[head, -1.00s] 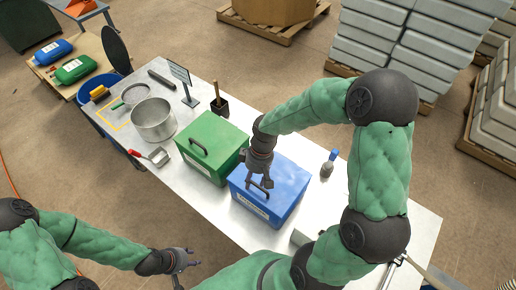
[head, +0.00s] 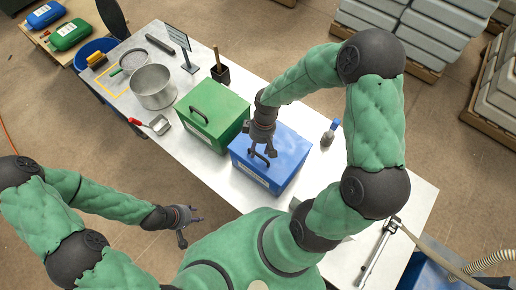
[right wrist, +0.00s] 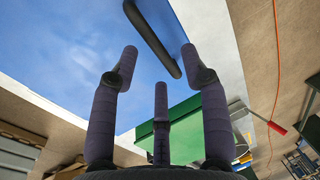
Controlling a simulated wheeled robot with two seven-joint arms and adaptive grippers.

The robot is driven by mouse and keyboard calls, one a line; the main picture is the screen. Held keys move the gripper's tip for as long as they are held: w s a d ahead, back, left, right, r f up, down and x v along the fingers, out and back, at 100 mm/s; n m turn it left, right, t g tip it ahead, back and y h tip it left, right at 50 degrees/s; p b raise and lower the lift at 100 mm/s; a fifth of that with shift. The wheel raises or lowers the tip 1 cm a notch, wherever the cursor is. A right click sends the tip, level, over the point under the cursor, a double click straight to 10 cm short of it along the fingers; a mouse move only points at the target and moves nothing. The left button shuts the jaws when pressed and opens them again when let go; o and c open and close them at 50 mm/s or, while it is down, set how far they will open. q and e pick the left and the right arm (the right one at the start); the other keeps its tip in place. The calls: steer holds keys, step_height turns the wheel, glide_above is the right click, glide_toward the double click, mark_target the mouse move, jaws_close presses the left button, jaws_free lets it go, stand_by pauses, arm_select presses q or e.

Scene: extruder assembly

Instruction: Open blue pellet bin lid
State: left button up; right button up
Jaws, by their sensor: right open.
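The blue pellet bin (head: 285,172) stands on the table with its lid (head: 290,146) shut. A dark bar handle (head: 258,161) is on the lid, and it also shows in the right wrist view (right wrist: 153,38). My right gripper (head: 263,152) is open just over this handle. In the right wrist view its spread fingers (right wrist: 160,62) point at the lid, with the handle between and ahead of the tips. One tip is close to the handle; I cannot tell if they touch. My left gripper (head: 192,224) is open and empty, off the table's near edge.
A green bin (head: 213,115) with a shut lid stands left of the blue bin. A metal pot (head: 153,88), a red-handled scoop (head: 155,125), a small sign (head: 183,45) and a black holder (head: 220,74) are further left.

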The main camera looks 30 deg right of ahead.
steer(key=shift+a+f, duration=0.1)
steer(key=shift+f, duration=0.4)
jaws_close()
steer(key=shift+r, duration=0.1)
